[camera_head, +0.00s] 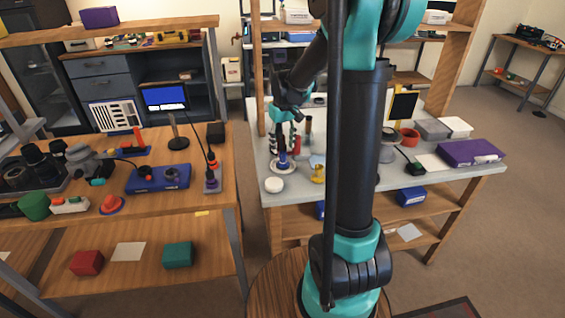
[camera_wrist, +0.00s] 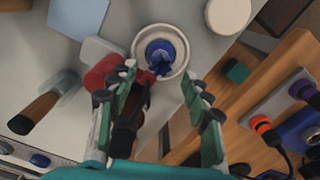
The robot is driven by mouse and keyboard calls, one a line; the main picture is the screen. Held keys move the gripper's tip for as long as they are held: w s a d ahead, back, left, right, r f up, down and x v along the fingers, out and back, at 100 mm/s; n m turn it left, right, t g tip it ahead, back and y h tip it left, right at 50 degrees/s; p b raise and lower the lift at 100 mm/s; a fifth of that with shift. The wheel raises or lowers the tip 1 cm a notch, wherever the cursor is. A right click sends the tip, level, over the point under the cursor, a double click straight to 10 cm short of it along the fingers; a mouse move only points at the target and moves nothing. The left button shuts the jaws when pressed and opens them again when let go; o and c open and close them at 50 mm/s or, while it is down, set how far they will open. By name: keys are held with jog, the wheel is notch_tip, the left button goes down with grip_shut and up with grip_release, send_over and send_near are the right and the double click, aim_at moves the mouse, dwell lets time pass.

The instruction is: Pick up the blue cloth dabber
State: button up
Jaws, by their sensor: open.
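The blue cloth dabber (camera_wrist: 160,52) sits in a round white dish (camera_wrist: 136,46) on the grey bench top. In the head view the blue dabber (camera_head: 283,161) shows small, in its dish (camera_head: 283,169) near the bench's left front. My gripper (camera_wrist: 158,82) is open and empty. Its fingers straddle the line to the dabber, with the dabber ahead of the gap between the tips. In the head view my gripper (camera_head: 281,142) is above the dish, partly lost among dark parts. Contact cannot be told.
A red object (camera_wrist: 103,74) and a dark, slim upright thing (camera_wrist: 130,118) are close to the left finger. A brown-handled tool (camera_wrist: 36,113) lies farther left. A white round lid (camera_wrist: 228,14) is beyond the dish.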

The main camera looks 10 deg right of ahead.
aim_at(283, 153)
jog(key=shift+s+f, duration=0.15)
jog(key=shift+f, duration=2.85)
jog(key=shift+c, duration=0.6)
jog(key=c, duration=0.9)
jog(key=shift+r, duration=0.15)
notch_tip(283, 153, up, 20)
